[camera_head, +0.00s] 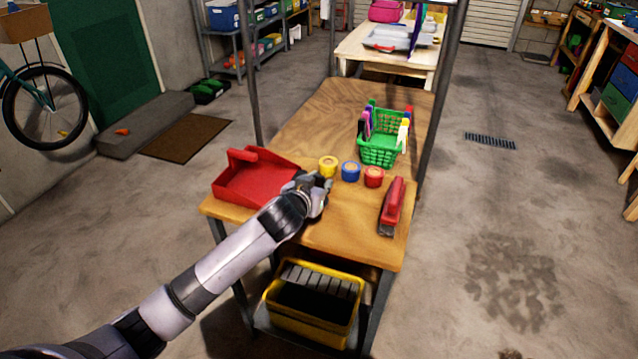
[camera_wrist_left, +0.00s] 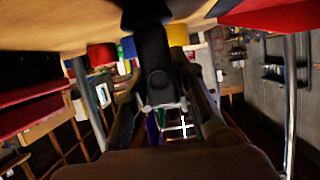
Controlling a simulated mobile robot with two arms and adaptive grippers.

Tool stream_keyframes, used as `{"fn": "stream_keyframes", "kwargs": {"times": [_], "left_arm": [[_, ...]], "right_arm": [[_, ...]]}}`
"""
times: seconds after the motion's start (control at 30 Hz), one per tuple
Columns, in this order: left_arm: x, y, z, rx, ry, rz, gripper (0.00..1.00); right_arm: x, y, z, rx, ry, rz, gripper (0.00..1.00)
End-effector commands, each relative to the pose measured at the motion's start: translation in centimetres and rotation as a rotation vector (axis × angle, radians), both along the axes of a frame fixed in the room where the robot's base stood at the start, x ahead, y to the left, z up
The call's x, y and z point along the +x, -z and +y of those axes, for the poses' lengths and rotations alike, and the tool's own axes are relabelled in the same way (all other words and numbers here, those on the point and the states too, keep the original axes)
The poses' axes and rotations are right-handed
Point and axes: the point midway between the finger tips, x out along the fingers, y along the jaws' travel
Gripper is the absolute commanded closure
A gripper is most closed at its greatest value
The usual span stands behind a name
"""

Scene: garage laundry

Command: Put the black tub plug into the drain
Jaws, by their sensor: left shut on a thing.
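My left gripper (camera_head: 312,192) is shut above the near part of the wooden bench, between the red dustpan and the tape rolls. In the left wrist view its dark fingers (camera_wrist_left: 160,85) show close up. A black piece with a wider end, which I take to be the black tub plug (camera_wrist_left: 147,13), shows at their tips at the top edge. Its full shape is hidden, and it cannot be made out in the head view. A dark slotted floor grate (camera_head: 490,140) lies to the right; I see no round drain opening. My right gripper is not in view.
The bench (camera_head: 335,232) holds a red dustpan (camera_head: 250,178), yellow (camera_head: 327,165), blue (camera_head: 350,170) and red (camera_head: 373,176) tape rolls, a red-handled tool (camera_head: 393,203) and a green basket (camera_head: 378,150). A yellow bin (camera_head: 308,325) stands below. Concrete floor is clear to the right.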

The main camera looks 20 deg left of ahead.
Motion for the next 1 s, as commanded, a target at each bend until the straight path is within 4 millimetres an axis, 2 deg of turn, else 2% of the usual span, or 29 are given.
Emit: {"fn": "stream_keyframes", "kwargs": {"times": [0.3, 0.67, 0.87, 1.0], "left_arm": [[0.0, 0.0, 0.0, 0.0, 0.0, 0.001, 0.57], [0.0, -0.5, 0.0, 0.001, 0.0, -0.001, 0.56], [-2.3, -1.2, 0.1, 0.0, 0.0, 0.0, 0.56], [-4.9, -2.3, 0.2, 0.001, 0.001, -0.001, 0.56]], "right_arm": [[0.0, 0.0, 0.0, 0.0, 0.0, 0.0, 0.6], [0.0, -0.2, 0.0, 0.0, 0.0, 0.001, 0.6], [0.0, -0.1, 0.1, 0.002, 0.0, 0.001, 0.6], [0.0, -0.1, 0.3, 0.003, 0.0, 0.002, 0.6]]}}
